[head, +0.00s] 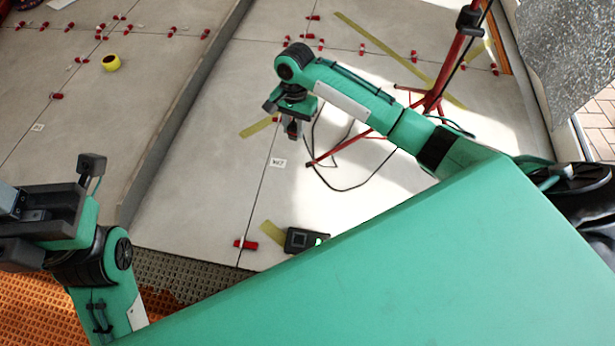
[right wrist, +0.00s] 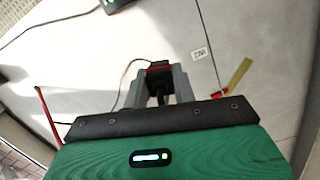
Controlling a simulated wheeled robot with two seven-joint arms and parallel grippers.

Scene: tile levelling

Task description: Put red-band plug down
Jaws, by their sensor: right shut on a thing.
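The red-band plug (right wrist: 158,68) is a dark block with a red band, seen in the right wrist view between the fingers of my right gripper (right wrist: 160,86). My right gripper (head: 292,130) is shut on it and points down over the pale tiles (head: 215,180), near a tile joint; the gap below cannot be judged. In the head view the plug is mostly hidden by the gripper. My left gripper (head: 20,220) is at the left edge, partly cut off, away from the plug; its jaws cannot be made out.
A black device (head: 305,240) with a green light lies nearer. A red tripod (head: 440,85) and loose black cable stand right. A long grey ledge (head: 185,110) runs along the left. Red clips sit along several joints.

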